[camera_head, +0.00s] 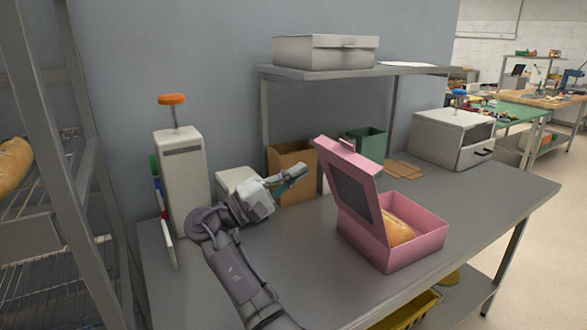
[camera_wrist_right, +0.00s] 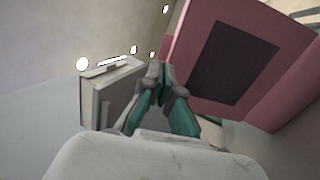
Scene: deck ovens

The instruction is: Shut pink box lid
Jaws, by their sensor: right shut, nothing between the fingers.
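The pink box (camera_head: 415,250) stands on the grey table with a loaf of bread (camera_head: 398,231) inside. Its lid (camera_head: 352,190) is raised on the left side of the box and leans to the left, with a dark panel on its inner face. My right gripper (camera_head: 292,172) is shut and empty, to the left of the lid and apart from it. In the right wrist view the gripper (camera_wrist_right: 160,75) has its fingers together, and the pink lid (camera_wrist_right: 190,42) fills the right side. My left gripper is not in view.
A brown paper bag (camera_head: 290,160) and a green container (camera_head: 368,142) stand behind. A white machine with an orange knob (camera_head: 180,180) is at the left, a white oven (camera_head: 452,137) at the back right. A shelf (camera_head: 350,72) overhangs the rear. The table's front middle is clear.

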